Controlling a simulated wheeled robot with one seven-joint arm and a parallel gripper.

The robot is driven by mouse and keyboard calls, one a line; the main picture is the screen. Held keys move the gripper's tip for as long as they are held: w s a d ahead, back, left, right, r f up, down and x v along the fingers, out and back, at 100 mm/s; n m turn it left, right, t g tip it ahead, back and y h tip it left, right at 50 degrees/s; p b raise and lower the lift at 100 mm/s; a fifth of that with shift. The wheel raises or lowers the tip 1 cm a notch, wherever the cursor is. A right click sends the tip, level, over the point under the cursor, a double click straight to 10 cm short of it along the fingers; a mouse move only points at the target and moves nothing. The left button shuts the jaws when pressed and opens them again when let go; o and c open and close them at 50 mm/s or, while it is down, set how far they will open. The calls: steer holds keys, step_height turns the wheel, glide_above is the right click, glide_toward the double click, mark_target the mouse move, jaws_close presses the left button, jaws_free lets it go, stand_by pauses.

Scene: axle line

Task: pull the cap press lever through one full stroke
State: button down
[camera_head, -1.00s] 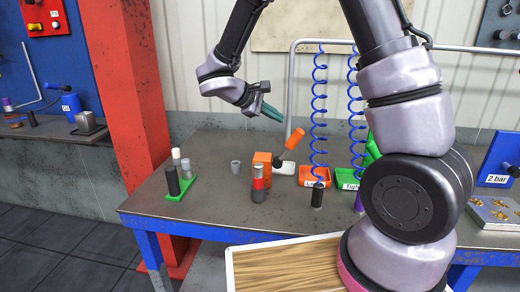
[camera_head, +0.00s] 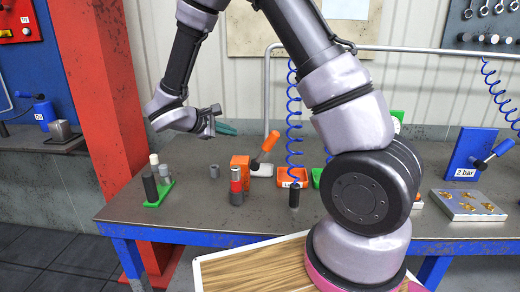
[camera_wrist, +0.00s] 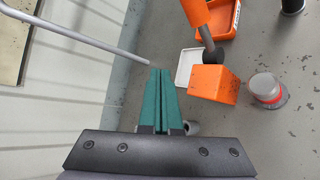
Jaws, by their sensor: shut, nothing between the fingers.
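The press looks like an orange block (camera_head: 240,173) on the bench, with a lever (camera_head: 271,141) slanting up to the right, ending in a thick orange grip. In the wrist view the lever (camera_wrist: 196,12) joins the block (camera_wrist: 215,84) through a dark rounded joint. My gripper (camera_head: 232,130) has teal fingers and is to the left of the lever's grip in the head view, apart from it. In the wrist view the fingers of my gripper (camera_wrist: 158,75) lie together, empty, left of the block. They touch neither lever nor block.
A red and grey cylinder (camera_head: 236,187) stands in front of the block. A white dish (camera_head: 262,170) and an orange bin (camera_head: 293,176) lie to its right. A green stand with pegs (camera_head: 159,190) is at left. A grey pipe (camera_wrist: 75,35) runs near my fingers in the wrist view.

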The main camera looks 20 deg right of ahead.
glide_above(252, 163)
steer(key=shift+w+a+f, duration=0.1)
steer(key=shift+a+f, duration=0.1)
steer(key=shift+f, duration=0.7)
steer(key=shift+a+f, duration=0.15)
steer(key=shift+f, duration=0.7)
steer(key=shift+d, duration=0.1)
stand_by(0.6)
steer(key=shift+d+f, duration=0.2)
